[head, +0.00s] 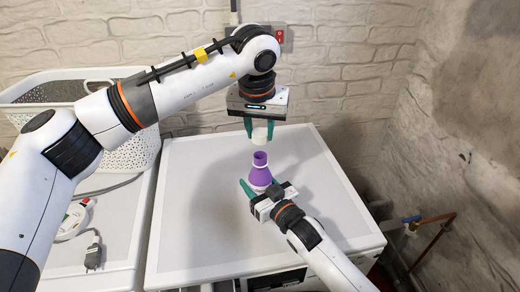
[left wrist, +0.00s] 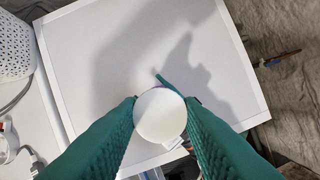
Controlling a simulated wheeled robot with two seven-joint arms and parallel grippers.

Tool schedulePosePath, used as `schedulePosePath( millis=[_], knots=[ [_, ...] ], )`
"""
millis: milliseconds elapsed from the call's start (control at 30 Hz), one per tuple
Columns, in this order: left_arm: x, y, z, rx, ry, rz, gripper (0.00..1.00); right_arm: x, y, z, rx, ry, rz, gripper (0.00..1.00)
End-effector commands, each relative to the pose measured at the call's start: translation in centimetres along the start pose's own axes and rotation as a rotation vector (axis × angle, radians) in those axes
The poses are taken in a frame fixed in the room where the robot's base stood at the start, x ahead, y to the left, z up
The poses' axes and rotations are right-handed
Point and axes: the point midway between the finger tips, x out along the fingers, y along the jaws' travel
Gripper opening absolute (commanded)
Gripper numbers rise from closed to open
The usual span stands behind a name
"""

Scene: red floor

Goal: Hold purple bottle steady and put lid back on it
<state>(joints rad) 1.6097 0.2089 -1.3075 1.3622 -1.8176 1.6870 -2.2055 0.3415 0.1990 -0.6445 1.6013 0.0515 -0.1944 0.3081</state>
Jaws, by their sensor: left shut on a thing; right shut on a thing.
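The purple bottle (head: 260,174) stands upright on the white top (head: 200,220), its neck open at the top. My right gripper (head: 262,190) is shut on the bottle low on its body. My left gripper (head: 259,130) points down above the bottle and is shut on the white lid (head: 260,135). The lid is apart from the neck, with a small gap below it in the head view. In the left wrist view the round lid (left wrist: 160,116) sits between the green fingers and hides most of the bottle.
A white laundry basket (head: 125,150) stands at the left, with a plug and cable (head: 93,252) in front of it. A brick wall is behind. A pipe with a blue valve (head: 411,219) is at the right. The white top around the bottle is clear.

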Motion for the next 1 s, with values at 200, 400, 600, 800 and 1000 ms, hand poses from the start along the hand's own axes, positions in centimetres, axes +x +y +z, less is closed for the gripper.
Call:
schedulePosePath(
  millis=[200, 400, 600, 800, 1000],
  knots=[
    [2.7, 0.1, -0.8, -0.002, -0.001, 0.0, 0.12, 0.0, 0.0, 0.0, 0.0, 0.0, 0.0, 0.11],
    [2.7, 0.0, -0.8, -0.001, -0.002, -0.001, 0.12, 0.0, 0.0, 0.0, 0.0, 0.0, 0.0, 0.11],
    [2.7, 0.0, -0.8, -0.001, -0.002, -0.001, 0.12, 0.0, 0.0, 0.0, 0.0, 0.0, 0.0, 0.11],
    [3.1, 0.0, -0.9, -0.001, -0.001, 0.0, 0.12, 0.0, 0.0, 0.0, 0.0, 0.0, 0.0, 0.11],
    [4.2, 0.0, -1.3, 0.0, -0.001, 0.001, 0.12, 0.0, 0.0, 0.0, 0.0, 0.0, 0.0, 0.11]
  ],
)
